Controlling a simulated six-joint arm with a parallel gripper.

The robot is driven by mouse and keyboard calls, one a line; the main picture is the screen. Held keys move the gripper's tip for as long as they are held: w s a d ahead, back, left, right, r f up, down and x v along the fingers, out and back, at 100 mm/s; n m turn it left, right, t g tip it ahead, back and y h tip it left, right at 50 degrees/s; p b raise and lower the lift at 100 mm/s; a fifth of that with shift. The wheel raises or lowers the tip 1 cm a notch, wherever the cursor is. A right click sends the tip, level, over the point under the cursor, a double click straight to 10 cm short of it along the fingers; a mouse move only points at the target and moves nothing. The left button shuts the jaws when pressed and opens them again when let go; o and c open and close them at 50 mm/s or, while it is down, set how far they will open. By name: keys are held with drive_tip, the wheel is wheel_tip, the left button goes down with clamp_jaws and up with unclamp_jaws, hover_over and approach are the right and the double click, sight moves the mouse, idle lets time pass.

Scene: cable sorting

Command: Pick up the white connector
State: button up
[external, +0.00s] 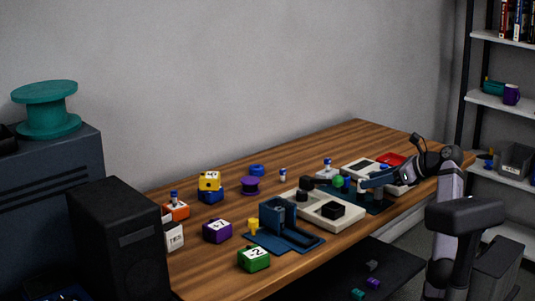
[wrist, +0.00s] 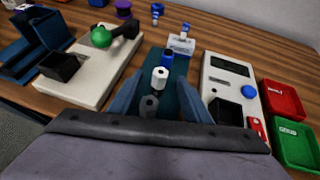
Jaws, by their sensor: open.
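The white connector (wrist: 160,74) is a small white cylinder-like piece on a dark teal mat (wrist: 180,75) in the wrist view. It lies between the two blue fingers of my gripper (wrist: 165,83), which are open with space on both sides. A dark grey piece (wrist: 149,105) is just nearer to my wrist, and a blue piece (wrist: 168,56) is just beyond the connector. In the external view my gripper (external: 365,184) is low over the mat at the right part of the table. I cannot tell its exact height there.
A cream board (wrist: 85,90) with a green ball (wrist: 101,37) on a black lever is left of the mat. A white panel with a blue button (wrist: 248,92) is right, then red (wrist: 282,100) and green (wrist: 297,143) trays. A labelled white block (wrist: 181,45) stands beyond.

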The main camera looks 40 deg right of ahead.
drive_tip(key=shift+x, duration=1.4)
drive_tip(key=shift+c, duration=0.2)
clamp_jaws()
drive_tip(key=shift+r, duration=0.1)
wheel_tip(320, 180, up, 10)
drive_tip(key=p, duration=0.8)
